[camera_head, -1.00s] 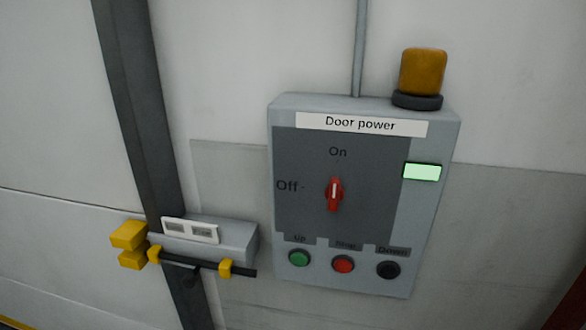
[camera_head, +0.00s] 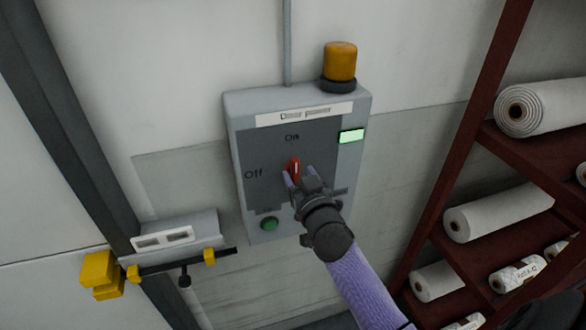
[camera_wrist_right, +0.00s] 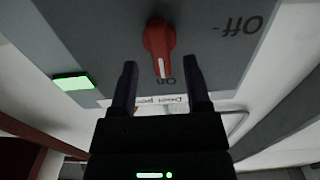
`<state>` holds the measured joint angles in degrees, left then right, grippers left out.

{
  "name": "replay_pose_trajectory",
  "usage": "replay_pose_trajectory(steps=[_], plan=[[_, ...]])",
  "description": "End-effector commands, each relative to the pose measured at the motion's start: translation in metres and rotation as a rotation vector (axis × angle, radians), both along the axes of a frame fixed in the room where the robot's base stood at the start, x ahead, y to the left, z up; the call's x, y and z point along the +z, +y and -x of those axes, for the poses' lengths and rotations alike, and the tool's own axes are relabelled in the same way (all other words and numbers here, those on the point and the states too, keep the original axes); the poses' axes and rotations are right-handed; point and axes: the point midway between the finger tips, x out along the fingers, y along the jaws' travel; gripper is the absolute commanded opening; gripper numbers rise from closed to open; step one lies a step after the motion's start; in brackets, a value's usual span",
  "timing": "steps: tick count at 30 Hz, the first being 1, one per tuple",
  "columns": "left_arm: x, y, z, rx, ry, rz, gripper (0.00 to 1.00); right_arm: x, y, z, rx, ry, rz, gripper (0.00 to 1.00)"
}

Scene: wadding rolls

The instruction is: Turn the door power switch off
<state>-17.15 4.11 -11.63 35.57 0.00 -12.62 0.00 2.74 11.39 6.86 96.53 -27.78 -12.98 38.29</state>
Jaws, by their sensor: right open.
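The grey door power box (camera_head: 240,111) hangs on the wall, with "On" above and "Off" to the left of a red rotary switch (camera_head: 293,168). The switch's white line points up at "On". Its green indicator (camera_head: 351,136) is lit. My right gripper (camera_head: 297,180) is in front of the box, just below the switch. In the right wrist view the red switch (camera_wrist_right: 158,45) is beyond and between the two open fingertips (camera_wrist_right: 158,72), with nothing held. Whether the fingers touch it I cannot tell. My left gripper is not in view.
A green button (camera_head: 269,224) shows below the switch; my right arm hides the other buttons. An amber lamp (camera_head: 340,62) tops the box. A bracket with yellow parts (camera_head: 102,274) is at lower left. A dark red shelf (camera_head: 474,110) with white rolls (camera_head: 500,212) stands at right.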

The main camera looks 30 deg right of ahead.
Motion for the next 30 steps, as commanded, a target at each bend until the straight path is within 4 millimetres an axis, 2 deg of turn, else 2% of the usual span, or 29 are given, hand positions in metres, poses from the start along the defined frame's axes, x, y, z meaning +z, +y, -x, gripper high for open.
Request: replay_pose_trajectory(steps=[3,6,14,17,23,24,30], plan=[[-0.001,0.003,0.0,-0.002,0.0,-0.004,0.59,0.0,-0.003,-0.015,0.001,-0.001,0.002,0.62],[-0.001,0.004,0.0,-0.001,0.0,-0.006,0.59,0.0,-0.005,-0.022,0.001,0.0,0.002,0.62],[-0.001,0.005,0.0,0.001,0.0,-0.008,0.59,0.0,-0.005,-0.023,0.002,0.001,0.001,0.62],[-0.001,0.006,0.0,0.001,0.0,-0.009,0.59,0.0,-0.005,-0.023,0.002,0.001,0.001,0.45],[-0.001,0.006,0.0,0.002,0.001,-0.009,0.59,-0.001,-0.005,-0.023,0.002,0.001,0.001,0.02],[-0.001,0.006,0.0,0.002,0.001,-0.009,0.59,-0.001,-0.005,-0.023,0.002,0.001,0.001,0.0],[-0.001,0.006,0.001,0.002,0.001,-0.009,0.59,-0.001,-0.005,-0.023,0.002,0.005,0.011,0.0]])
